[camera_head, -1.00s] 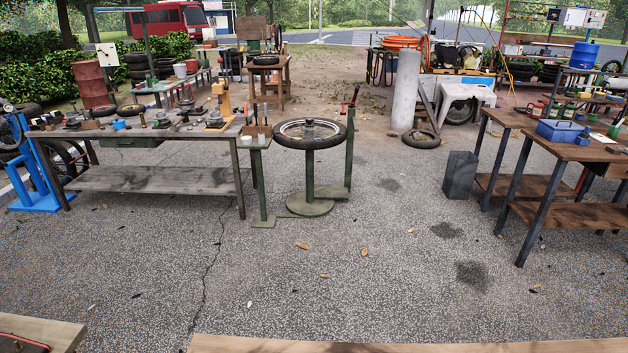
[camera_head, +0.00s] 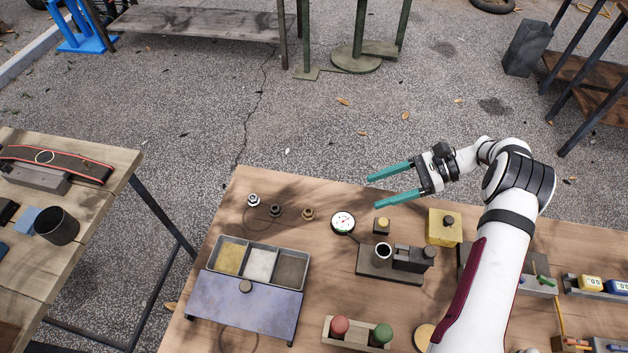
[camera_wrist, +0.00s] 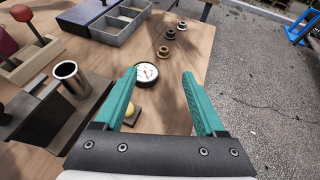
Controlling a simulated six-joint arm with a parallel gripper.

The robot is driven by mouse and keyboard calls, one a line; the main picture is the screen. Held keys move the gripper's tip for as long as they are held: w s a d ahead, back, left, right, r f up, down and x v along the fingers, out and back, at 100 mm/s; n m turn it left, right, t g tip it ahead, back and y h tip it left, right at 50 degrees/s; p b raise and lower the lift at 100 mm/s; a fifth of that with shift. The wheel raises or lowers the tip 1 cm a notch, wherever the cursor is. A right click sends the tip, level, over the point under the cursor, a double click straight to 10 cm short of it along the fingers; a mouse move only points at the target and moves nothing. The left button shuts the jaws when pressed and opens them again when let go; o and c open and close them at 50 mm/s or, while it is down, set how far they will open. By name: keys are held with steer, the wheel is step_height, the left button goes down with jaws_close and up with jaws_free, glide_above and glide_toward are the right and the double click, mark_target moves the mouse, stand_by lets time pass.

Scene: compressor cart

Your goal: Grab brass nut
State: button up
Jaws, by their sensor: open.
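The brass nut (camera_head: 308,213) lies on the wooden bench, at the right end of a short row of three nuts. A dark nut (camera_head: 275,210) and a silver nut (camera_head: 253,200) lie to its left. My gripper (camera_head: 373,191) is open and empty, above the bench's far edge, to the right of the nuts, its teal fingers pointing left. In the wrist view the brass nut (camera_wrist: 163,51) shows beyond the fingertips, roughly between them, with the dark nut (camera_wrist: 170,34) and silver nut (camera_wrist: 182,26) farther off.
A white-faced gauge (camera_head: 343,222) lies just right of the brass nut. A three-compartment tray (camera_head: 263,242) sits nearer than the nuts. A block with a metal cup (camera_head: 382,252) and a yellow box (camera_head: 445,227) stand to the right. Bare wood surrounds the nuts.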

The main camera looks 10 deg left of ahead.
mark_target(313, 211)
steer(key=shift+a+f+y, duration=0.2)
steer(key=shift+a+f, duration=0.1)
steer(key=shift+f, duration=0.25)
steer(key=shift+a+f+y, duration=0.2)
steer(key=shift+a+f, duration=0.05)
steer(key=shift+f, duration=0.3)
steer(key=x, duration=1.4)
steer(key=shift+w+a+f, duration=0.15)
steer(key=shift+w+f, duration=0.05)
steer(key=shift+f, duration=0.1)
jaws_close()
